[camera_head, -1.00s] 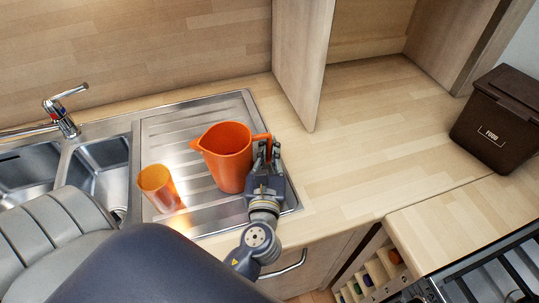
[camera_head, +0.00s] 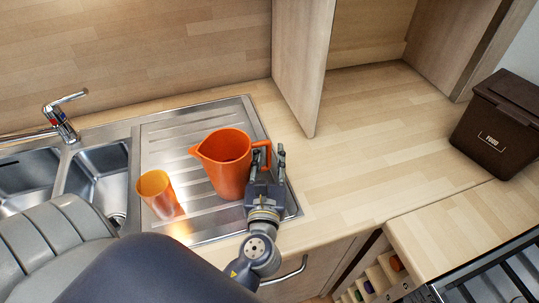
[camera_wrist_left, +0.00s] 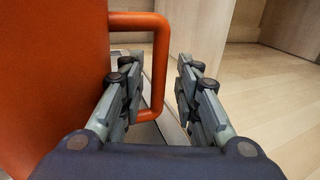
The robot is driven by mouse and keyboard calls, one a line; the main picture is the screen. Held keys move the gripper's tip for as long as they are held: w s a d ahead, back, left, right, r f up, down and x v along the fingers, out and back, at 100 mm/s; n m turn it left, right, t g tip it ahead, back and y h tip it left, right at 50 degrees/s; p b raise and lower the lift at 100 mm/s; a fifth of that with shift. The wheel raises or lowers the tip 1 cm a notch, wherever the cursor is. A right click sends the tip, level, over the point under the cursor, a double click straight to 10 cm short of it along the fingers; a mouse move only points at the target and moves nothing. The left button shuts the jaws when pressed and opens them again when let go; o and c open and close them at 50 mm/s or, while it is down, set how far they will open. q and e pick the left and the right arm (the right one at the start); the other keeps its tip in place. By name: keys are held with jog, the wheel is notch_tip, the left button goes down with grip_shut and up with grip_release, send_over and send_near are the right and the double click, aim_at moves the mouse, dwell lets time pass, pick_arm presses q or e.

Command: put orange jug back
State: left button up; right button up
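The orange jug (camera_head: 225,165) stands upright on the sink's ribbed metal drainboard (camera_head: 185,132) in the head view. Its handle (camera_head: 263,150) is on its right side. My left gripper (camera_head: 268,156) is at the handle, fingers pointing away from me. In the left wrist view the jug body (camera_wrist_left: 50,75) fills the left side, and the handle (camera_wrist_left: 161,60) lies ahead, between the open fingers (camera_wrist_left: 158,88) with a gap to the right finger. The left finger is between the jug body and the handle's outer bar. My right gripper is not in view.
An orange cup (camera_head: 158,193) stands left of the jug on the drainboard. Sink bowls and a tap (camera_head: 62,118) are at the left. An open cabinet door (camera_head: 300,65) stands behind right. A dark food bin (camera_head: 498,122) is far right. The middle right counter (camera_head: 380,130) is clear.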

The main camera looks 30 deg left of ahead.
pick_arm(q)
jog(key=b+v, duration=0.3)
jog(key=v, duration=0.7)
jog(key=shift+f, duration=0.2)
jog(key=shift+s+d+r, duration=0.2)
jog(key=shift+s+d, duration=0.05)
jog(key=shift+s, duration=0.35)
jog(key=shift+r, duration=0.1)
